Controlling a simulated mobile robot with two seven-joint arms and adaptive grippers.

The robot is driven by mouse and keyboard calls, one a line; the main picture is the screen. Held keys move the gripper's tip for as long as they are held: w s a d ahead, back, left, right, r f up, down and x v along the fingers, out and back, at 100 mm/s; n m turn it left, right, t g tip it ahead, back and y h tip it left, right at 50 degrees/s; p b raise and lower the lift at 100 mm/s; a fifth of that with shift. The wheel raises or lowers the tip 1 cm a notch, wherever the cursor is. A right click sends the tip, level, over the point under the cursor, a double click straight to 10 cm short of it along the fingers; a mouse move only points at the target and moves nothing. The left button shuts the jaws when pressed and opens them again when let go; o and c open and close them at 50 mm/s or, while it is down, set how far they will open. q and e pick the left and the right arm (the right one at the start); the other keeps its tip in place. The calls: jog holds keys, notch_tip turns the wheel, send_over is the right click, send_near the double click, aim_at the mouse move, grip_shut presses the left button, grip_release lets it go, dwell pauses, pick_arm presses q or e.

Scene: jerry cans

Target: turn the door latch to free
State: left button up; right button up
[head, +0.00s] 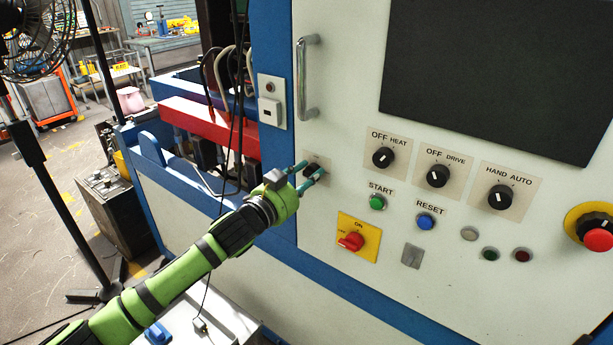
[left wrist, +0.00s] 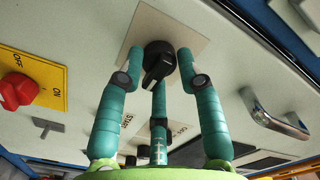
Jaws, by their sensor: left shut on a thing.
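The door latch is a black rotary knob (left wrist: 156,62) on a pale square plate (left wrist: 188,38). In the head view its plate (head: 319,160) sits on the white door below the chrome handle, with the knob mostly hidden by my fingers. My left gripper (head: 312,170) reaches it from the lower left. In the left wrist view the teal fingers of my left gripper (left wrist: 161,68) are around the knob, closed on it. The knob's grip ridge points to the lower left in that view. Any latch lettering is hidden or unreadable. My right gripper is not in view.
The chrome handle (head: 307,78) stands out above the latch. The red switch (head: 351,241) on its yellow plate is below right. The START button (head: 377,202) and HEAT knob (head: 383,157) lie to the right. A red emergency stop (head: 597,235) is at the far right.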

pick_arm(q)
jog(key=shift+a+f, duration=0.15)
jog(key=o, duration=1.1)
jog(key=shift+w, duration=0.1)
jog(key=shift+s+a, duration=0.2)
jog(key=shift+s, duration=0.2)
jog(key=v, duration=1.1)
jog(key=shift+a, duration=0.1)
